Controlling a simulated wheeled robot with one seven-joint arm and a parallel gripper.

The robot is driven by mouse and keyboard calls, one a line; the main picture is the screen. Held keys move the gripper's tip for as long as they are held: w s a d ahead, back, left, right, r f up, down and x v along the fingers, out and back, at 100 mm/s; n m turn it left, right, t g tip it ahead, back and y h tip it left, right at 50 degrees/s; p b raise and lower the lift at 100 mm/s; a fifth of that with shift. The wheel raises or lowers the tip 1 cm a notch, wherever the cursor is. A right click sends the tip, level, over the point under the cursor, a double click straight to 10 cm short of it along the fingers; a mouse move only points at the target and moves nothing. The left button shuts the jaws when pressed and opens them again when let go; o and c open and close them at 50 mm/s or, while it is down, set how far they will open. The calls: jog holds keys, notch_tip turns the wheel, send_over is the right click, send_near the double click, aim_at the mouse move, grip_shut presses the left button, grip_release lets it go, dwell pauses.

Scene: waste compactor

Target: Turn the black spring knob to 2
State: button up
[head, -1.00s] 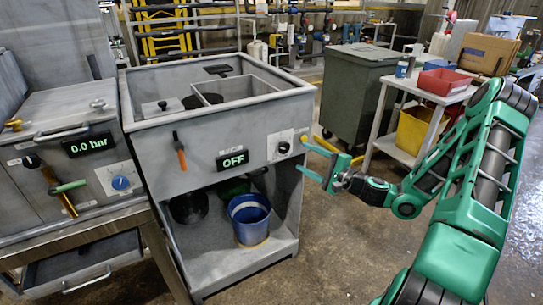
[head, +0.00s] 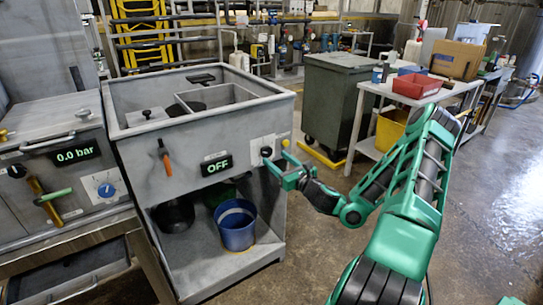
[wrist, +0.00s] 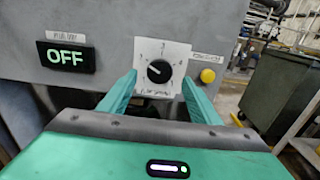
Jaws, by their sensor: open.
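The black spring knob (wrist: 159,71) sits on a white dial plate (wrist: 162,53) on the front of the grey machine (head: 190,145). In the wrist view it lies between my fingertips, and both fingers are apart from it at the sides. The knob also shows in the head view (head: 266,152). My gripper (head: 278,167) is open and empty, its fingers pointing at the knob. The knob carries a pale pointer mark, but the dial figures are too small to read surely. A display (wrist: 67,57) left of the knob reads OFF.
A yellow button (wrist: 208,76) is close to the right of the dial plate. An orange-handled lever (head: 164,156) is on the machine's front. A blue bucket (head: 236,224) stands on the lower shelf. Open floor lies to the right, before a green bin (head: 344,97).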

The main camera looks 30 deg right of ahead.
aim_at(268, 152)
jog(key=shift+w+a, duration=0.1)
jog(key=shift+w, duration=2.45)
jog(key=c, duration=1)
